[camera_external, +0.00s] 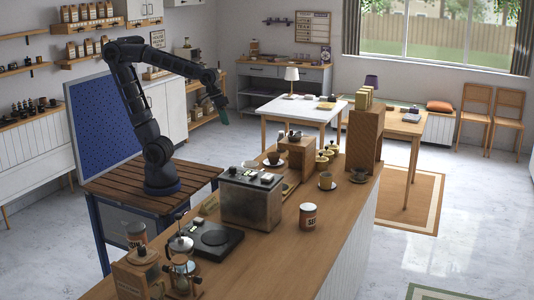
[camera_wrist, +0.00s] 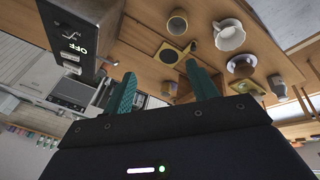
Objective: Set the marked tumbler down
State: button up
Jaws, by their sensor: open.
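The wrist picture is turned over. It shows a small brown tumbler-like cup (camera_wrist: 178,22) on the wooden surface beyond the fingers, beside a yellow square with a dark round centre (camera_wrist: 172,53). I cannot make out a mark on this cup or tell which vessel is the marked tumbler.
Bare wood shows around the can.

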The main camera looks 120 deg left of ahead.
jog(key=s+d+f+m, duration=0.1)
jog(key=s+d+m, duration=0.2)
jog(key=s, duration=0.3)
jog(key=s+d+f+m, duration=0.1)
jog(key=s+d+m, duration=0.2)
jog(key=s+m, duration=0.2)
jog(key=shift+s+d+f+m, duration=0.2)
jog(key=shift+s+d+m, duration=0.15)
jog(key=shift+s, duration=0.15)
